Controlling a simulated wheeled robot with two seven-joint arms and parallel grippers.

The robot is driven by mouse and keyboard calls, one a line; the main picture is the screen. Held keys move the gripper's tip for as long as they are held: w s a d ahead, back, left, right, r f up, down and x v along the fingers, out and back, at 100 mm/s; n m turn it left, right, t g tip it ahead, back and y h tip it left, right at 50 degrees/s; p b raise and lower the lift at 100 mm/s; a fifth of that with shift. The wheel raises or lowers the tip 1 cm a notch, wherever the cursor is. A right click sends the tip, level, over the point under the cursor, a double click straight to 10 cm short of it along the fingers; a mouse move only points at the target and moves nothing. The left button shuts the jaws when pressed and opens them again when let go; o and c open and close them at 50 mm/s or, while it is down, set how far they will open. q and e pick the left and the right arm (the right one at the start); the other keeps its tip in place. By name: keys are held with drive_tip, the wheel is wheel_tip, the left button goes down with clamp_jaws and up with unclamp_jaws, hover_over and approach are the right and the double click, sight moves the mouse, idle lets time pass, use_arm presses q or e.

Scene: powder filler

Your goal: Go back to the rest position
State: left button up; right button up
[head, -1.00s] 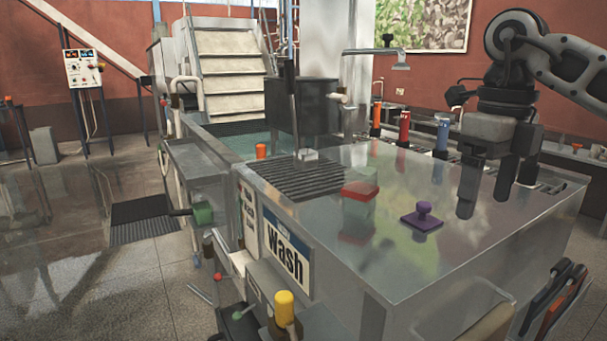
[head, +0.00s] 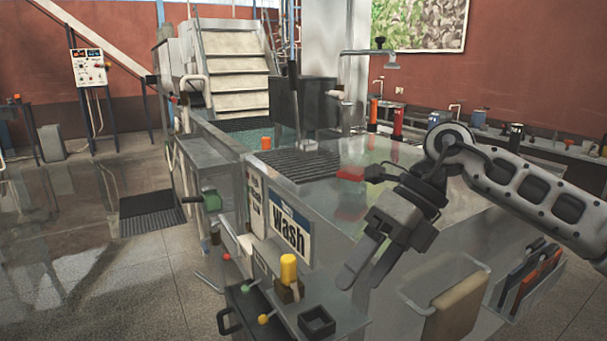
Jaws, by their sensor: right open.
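My right gripper (head: 363,274) is open and empty, with its fingers pointing down and to the left. It hangs in front of the near edge of the steel wash table (head: 465,208), above and to the right of the small front shelf. My right arm comes in from the right edge and crosses in front of the table's right part. A red-lidded container (head: 350,174) stands on the table, behind my gripper. The purple handled block is not visible. My left gripper is not in view.
A front shelf holds a yellow knob (head: 288,269) and a small black square bin (head: 316,321). A tan cloth (head: 456,306) hangs on a rail at the table's front, beside a rack of orange and black tools (head: 528,278). Open floor (head: 90,260) lies left.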

drive_tip(key=s+a+m+t+y, duration=0.1)
drive_tip(key=s+a+m+y, duration=0.25)
drive_tip(key=a+y, duration=0.4)
drive_tip(key=s+a+m+y, duration=0.3)
drive_tip(key=a+m+y, duration=0.25)
drive_tip(key=y, duration=0.25)
drive_tip(key=w+d+f+m+t+h, duration=0.2)
drive_tip(key=d+f+m+t+h, duration=0.3)
drive_tip(key=m+t, duration=0.6)
drive_tip(key=w+d+f+m+t+h, duration=0.2)
drive_tip(key=d+f+m+t+h, duration=0.45)
drive_tip(key=m, duration=0.65)
drive_tip(key=s+d+f+m+g+h, duration=0.2)
drive_tip(key=s+f+m, duration=0.3)
drive_tip(key=f, duration=0.4)
drive_tip(key=s+d+f+m+g+h+p, duration=0.1)
drive_tip(key=s+d+f+m+g+h, duration=0.2)
drive_tip(key=s+f, duration=0.5)
drive_tip(key=shift+d+f+m+h, duration=0.45)
drive_tip(key=shift+d+m+h, duration=0.4)
drive_tip(key=shift+m+h, duration=0.2)
